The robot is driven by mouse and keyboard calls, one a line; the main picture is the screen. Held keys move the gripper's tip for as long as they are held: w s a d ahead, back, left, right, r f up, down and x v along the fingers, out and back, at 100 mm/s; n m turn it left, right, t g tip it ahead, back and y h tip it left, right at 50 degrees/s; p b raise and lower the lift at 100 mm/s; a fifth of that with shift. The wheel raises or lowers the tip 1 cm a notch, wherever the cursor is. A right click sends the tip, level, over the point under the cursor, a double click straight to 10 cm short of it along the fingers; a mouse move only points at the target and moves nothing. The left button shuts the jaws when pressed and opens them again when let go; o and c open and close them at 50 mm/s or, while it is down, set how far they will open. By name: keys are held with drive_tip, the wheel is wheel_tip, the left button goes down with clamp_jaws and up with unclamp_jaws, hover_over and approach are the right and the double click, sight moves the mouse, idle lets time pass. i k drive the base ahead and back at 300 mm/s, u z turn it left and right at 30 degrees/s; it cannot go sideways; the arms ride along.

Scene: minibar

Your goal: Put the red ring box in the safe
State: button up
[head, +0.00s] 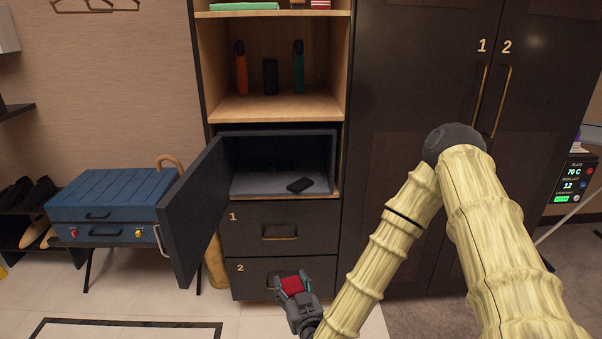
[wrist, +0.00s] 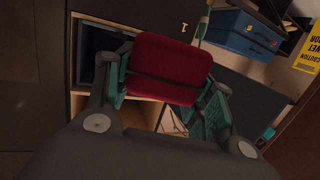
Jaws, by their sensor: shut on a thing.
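The red ring box (head: 292,285) is held between the fingers of my gripper (head: 293,288), low in front of the drawer marked 2. In the wrist view the red box (wrist: 166,70) sits between the two teal-padded fingers (wrist: 165,95), which are shut on it. The safe (head: 280,182) is the dark compartment above the two drawers. Its door (head: 193,215) stands wide open, swung out to the left. My gripper is below and in front of the safe opening.
An open wooden shelf (head: 275,107) with several bottles is above the safe. Drawers 1 (head: 278,230) and 2 are shut. A blue suitcase (head: 115,195) on a rack stands left of the safe door. Tall dark wardrobe doors (head: 420,60) are to the right. The safe's floor is mostly clear.

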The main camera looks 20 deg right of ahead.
sight(265, 181)
drive_tip(key=i, duration=0.95)
